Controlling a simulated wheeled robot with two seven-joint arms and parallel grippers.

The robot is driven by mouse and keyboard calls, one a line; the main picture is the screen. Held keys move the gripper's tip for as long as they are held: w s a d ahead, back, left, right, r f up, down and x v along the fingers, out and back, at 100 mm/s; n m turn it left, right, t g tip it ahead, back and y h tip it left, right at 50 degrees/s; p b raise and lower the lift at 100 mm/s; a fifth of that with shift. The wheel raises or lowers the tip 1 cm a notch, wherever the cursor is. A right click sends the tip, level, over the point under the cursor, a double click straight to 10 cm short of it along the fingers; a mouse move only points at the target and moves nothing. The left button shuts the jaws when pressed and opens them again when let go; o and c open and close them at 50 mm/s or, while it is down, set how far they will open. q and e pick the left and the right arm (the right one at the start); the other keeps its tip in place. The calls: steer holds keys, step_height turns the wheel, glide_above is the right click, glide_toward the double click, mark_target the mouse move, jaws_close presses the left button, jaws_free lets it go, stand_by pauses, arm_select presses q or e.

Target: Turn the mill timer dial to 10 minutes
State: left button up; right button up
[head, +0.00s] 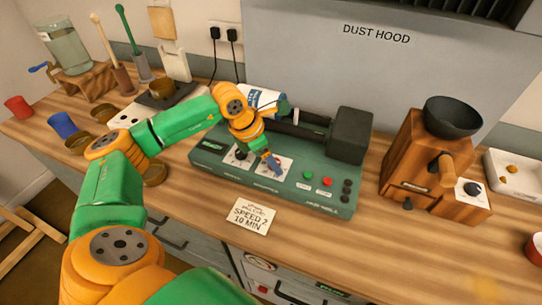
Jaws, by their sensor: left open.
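The green mill (210,155) stands on the wooden counter, with a dark block at its right end and rollers along its back. Its front panel has two white dial plates. The left plate carries a dark dial (240,153). My left gripper (274,166) is open, with its blue-grey fingers at the right dial plate (288,164). The fingers cover most of that plate, so its knob and pointer setting are hidden. I cannot tell whether the fingers touch the knob. A card (250,216) in front of the mill reads "SPEED 2 10 MIN". My right gripper is out of view.
A green button (307,175) and a red button (327,182) sit right of the dials. A white-and-blue container (265,98) stands behind my wrist. A wooden grinder (410,160) with a dark bowl stands to the right. The counter in front of the mill is mostly clear.

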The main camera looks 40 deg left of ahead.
arm_select(q)
jaws_close()
steer(key=shift+m+h+b, duration=0.3)
steer(key=shift+m+b, duration=0.05)
steer(key=shift+m, duration=0.45)
steer(key=m+g, duration=0.1)
steer(key=m, duration=0.1)
steer(key=shift+w+a+m+h, duration=0.1)
steer(key=shift+m+h, duration=0.2)
steer(key=m, duration=0.2)
steer(key=m+g+b, duration=0.1)
steer(key=m, duration=0.1)
steer(key=shift+w+a+g+h, duration=0.1)
steer(key=shift+w+g+h, duration=0.05)
steer(key=shift+g+h, duration=0.2)
steer(key=shift+w+m+g, duration=0.1)
steer(key=shift+m+g, duration=0.45)
steer(key=shift+m, duration=1.35)
